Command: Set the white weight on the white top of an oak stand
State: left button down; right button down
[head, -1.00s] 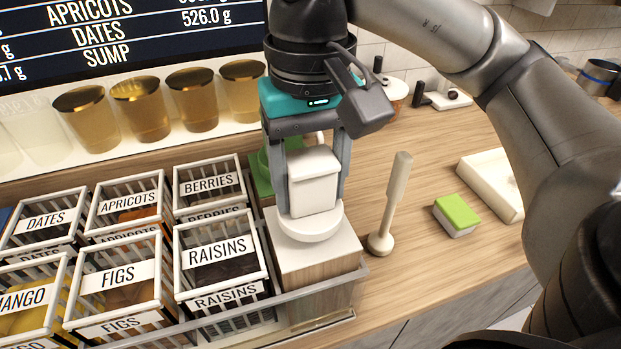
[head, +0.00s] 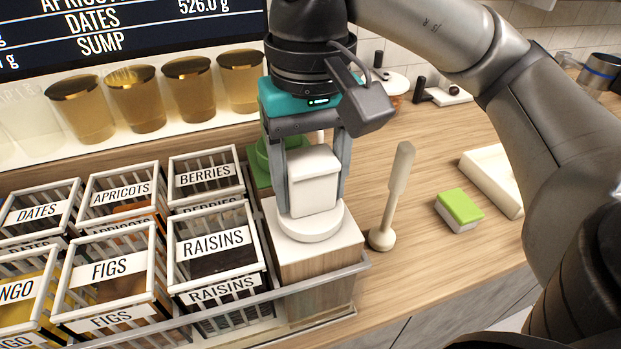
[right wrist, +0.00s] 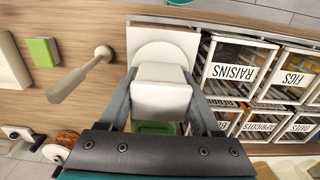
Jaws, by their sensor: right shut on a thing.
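The white weight (head: 313,184) is a block on a round white base. It stands upright on the white top (head: 345,240) of the oak stand (head: 318,297), and its base appears to touch that top. My right gripper (head: 315,200) comes down from above, shut on the block with one finger on each side. The right wrist view also shows the weight (right wrist: 162,92) between the fingers, with the white top (right wrist: 189,42) beyond it. My left gripper is not in view.
Labelled wire baskets, such as raisins (head: 213,242), stand close left of the stand behind a grey rail (head: 215,309). A green object (head: 262,160) is behind. Wooden counter between is clear.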

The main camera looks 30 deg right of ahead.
aim_at(311, 158)
jog(key=shift+f, duration=0.1)
grip_release()
notch_tip(311, 158, up, 7)
jog(key=p, duration=0.6)
